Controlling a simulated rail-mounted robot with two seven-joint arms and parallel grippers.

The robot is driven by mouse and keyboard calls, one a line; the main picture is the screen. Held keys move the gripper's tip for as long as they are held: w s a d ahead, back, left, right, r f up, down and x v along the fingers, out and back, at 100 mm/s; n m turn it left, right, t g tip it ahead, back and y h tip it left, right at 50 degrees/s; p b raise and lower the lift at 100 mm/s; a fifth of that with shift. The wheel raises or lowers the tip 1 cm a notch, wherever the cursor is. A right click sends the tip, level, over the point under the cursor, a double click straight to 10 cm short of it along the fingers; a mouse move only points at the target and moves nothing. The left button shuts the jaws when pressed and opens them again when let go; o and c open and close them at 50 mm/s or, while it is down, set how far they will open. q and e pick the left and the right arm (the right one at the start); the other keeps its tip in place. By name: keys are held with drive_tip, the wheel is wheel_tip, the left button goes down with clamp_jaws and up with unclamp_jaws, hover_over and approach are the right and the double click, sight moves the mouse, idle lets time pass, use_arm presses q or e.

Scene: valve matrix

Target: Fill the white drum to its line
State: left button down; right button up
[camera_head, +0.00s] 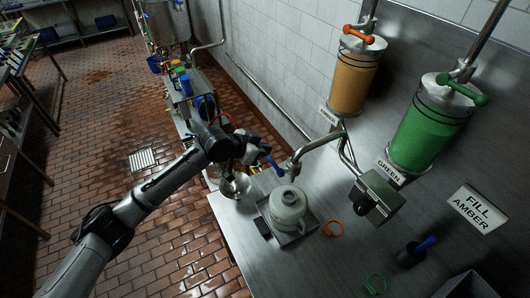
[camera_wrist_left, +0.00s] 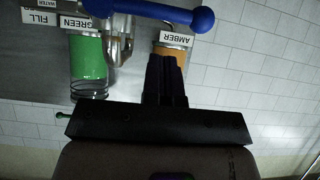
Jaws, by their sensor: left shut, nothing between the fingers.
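The white drum (camera_head: 288,203) stands upright on a square metal tray (camera_head: 312,222) on the steel bench, near the spout pipework; its fill line and level cannot be made out. My left gripper (camera_head: 256,153) is above and left of the drum, beside a blue bar handle (camera_head: 272,162). In the left wrist view the shut fingers (camera_wrist_left: 165,75) point at the blue handle (camera_wrist_left: 150,12), with nothing between them; contact cannot be told. The amber cylinder (camera_head: 354,82) has an orange handle (camera_head: 365,37). The green cylinder (camera_head: 428,130) has a green handle (camera_head: 462,89). My right gripper is not in view.
A sign (camera_head: 476,210) reads "FILL AMBER". A grey box (camera_head: 378,192) hangs by the pipework. An orange ring (camera_head: 333,228), a green ring (camera_head: 375,284) and a dark cup with a blue item (camera_head: 412,252) are on the bench.

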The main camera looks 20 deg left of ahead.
sight(271, 160)
use_arm(q)
wheel_tip(271, 160, down, 3)
drive_tip(key=shift+w+d+f+p, duration=0.1)
drive_tip(key=shift+w+p, duration=0.05)
drive_tip(key=shift+p, duration=0.15)
idle(0.4)
